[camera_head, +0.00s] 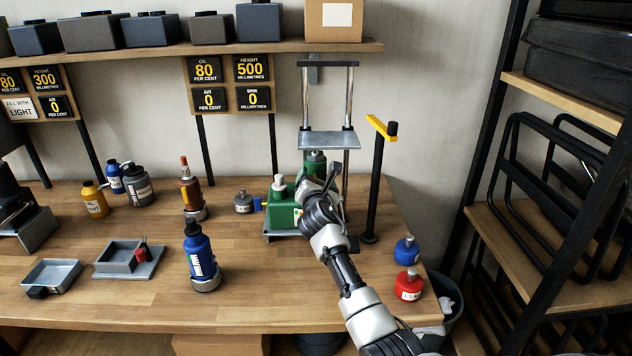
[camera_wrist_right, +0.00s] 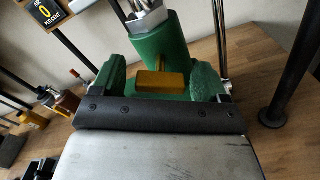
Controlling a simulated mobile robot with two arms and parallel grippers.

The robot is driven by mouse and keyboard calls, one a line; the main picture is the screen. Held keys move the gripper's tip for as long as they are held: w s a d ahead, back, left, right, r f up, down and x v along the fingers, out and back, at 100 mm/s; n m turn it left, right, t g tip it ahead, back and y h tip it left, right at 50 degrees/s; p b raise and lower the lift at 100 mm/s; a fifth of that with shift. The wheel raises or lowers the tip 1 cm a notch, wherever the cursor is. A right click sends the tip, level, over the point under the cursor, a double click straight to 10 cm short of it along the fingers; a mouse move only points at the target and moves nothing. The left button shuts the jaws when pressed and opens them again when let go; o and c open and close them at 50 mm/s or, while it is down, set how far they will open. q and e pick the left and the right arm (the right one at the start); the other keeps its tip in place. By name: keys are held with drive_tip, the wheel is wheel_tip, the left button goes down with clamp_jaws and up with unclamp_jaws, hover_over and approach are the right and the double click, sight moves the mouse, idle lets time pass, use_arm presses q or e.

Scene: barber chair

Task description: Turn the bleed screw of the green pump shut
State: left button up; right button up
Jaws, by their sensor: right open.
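The green pump (camera_head: 283,217) stands under a metal press frame at the back right of the bench. Its green cylinder (camera_wrist_right: 158,47) rises with a metal top in the right wrist view. A brass-coloured block, seemingly the bleed screw (camera_wrist_right: 160,82), sits low at the front of the cylinder. My right gripper (camera_head: 308,186) is at the pump and covers part of it in the head view. It is open around the brass block in the wrist view; contact cannot be told. My left gripper is not in view.
The press frame (camera_head: 329,141) and a black post with a yellow arm (camera_head: 379,128) stand close to my right gripper. Blue (camera_head: 406,251) and red (camera_head: 409,285) bottles stand by the bench's right edge. A blue bottle (camera_head: 201,255) stands on the front bench. Bare wood lies between.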

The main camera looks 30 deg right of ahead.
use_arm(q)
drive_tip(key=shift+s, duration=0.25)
use_arm(e)
drive_tip(key=shift+c, duration=0.9)
drive_tip(key=c, duration=0.7)
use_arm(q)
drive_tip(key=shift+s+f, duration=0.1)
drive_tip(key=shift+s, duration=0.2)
use_arm(e)
drive_tip(key=shift+c, duration=0.2)
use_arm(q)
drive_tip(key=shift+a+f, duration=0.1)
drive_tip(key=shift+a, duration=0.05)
use_arm(e)
drive_tip(key=shift+m, duration=0.5)
drive_tip(key=m+b, duration=0.2)
drive_tip(key=m, duration=0.2)
drive_tip(key=shift+f+m, duration=0.15)
drive_tip(key=shift+m, duration=0.25)
use_arm(q)
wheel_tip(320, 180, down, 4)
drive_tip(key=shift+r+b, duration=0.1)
drive_tip(key=shift+b, duration=0.95)
use_arm(e)
drive_tip(key=m, duration=0.6)
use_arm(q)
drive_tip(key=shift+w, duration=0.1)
use_arm(e)
drive_tip(key=shift+m, duration=0.4)
